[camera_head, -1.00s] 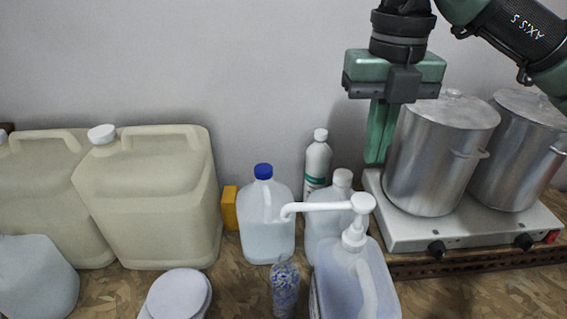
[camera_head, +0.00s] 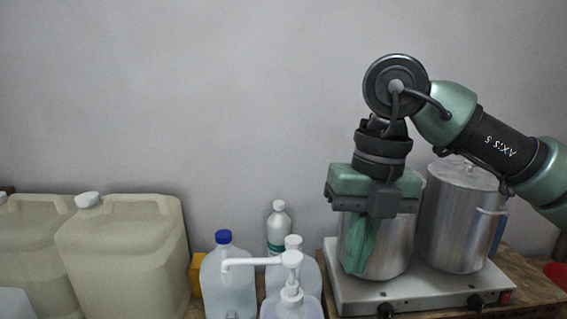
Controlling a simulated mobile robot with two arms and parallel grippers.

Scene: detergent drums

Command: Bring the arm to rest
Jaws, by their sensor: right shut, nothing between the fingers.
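My right arm comes in from the right edge of the head view. My right gripper (camera_head: 357,268) points down with its green fingers together and nothing between them. It shows in front of the left metal pot (camera_head: 401,250) and hides much of it; I cannot tell whether it touches the pot. My left gripper is not in view.
A two-burner hotplate (camera_head: 400,292) carries the left pot and a right pot (camera_head: 461,220). To the left stand a white bottle (camera_head: 279,232), a pump bottle (camera_head: 291,300), a blue-capped jug (camera_head: 229,285) and beige drums (camera_head: 125,255). The wall above is clear.

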